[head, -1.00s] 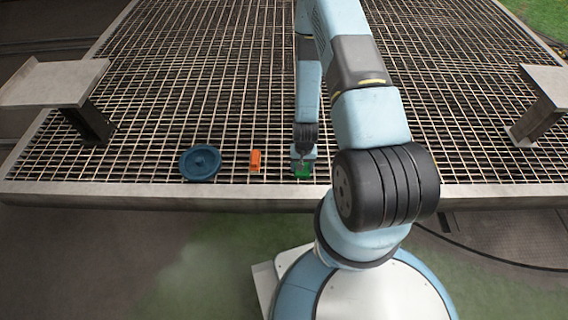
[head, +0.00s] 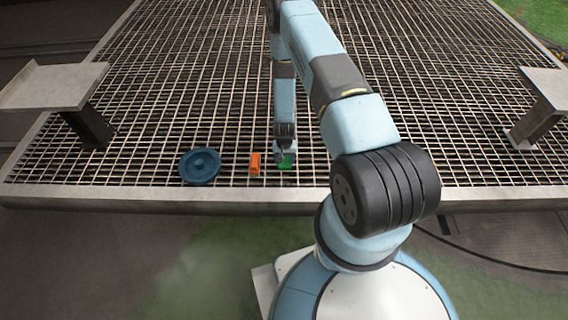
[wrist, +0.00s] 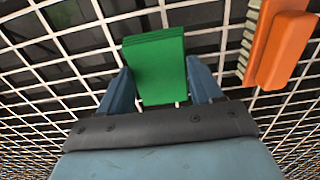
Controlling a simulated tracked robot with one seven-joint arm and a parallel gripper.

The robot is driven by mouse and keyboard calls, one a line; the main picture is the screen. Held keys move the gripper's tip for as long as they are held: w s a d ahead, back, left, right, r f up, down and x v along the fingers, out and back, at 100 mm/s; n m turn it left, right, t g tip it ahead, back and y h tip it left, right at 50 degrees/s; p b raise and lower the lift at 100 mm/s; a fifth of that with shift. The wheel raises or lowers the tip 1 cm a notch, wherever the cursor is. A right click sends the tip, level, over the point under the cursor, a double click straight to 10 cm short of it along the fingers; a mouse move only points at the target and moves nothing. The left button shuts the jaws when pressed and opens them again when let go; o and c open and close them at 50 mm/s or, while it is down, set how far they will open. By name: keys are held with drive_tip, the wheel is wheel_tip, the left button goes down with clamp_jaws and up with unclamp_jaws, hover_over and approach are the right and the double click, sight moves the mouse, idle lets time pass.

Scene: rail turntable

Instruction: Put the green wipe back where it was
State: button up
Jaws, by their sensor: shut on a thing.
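The green wipe (wrist: 157,65) is a flat green stack between my gripper's two blue fingers in the wrist view. My gripper (wrist: 160,88) is shut on it. In the head view the green wipe (head: 286,162) shows just below my gripper (head: 284,153), close over the grating near its front edge. I cannot tell whether it touches the grating. An orange brush (head: 255,163) lies just left of it, and the brush also shows at the upper right of the wrist view (wrist: 283,45).
A round blue dish (head: 200,165) lies on the grating left of the brush. The metal grating (head: 420,150) is clear to the right. Raised grey platforms stand at the left (head: 50,85) and right (head: 545,88).

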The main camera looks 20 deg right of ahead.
sight(284, 163)
drive_tip(key=shift+w+f, duration=0.2)
drive_tip(key=shift+f, duration=1.55)
drive_tip(key=o, duration=0.9)
drive_tip(key=shift+o, duration=0.2)
wheel_tip(284, 163, up, 12)
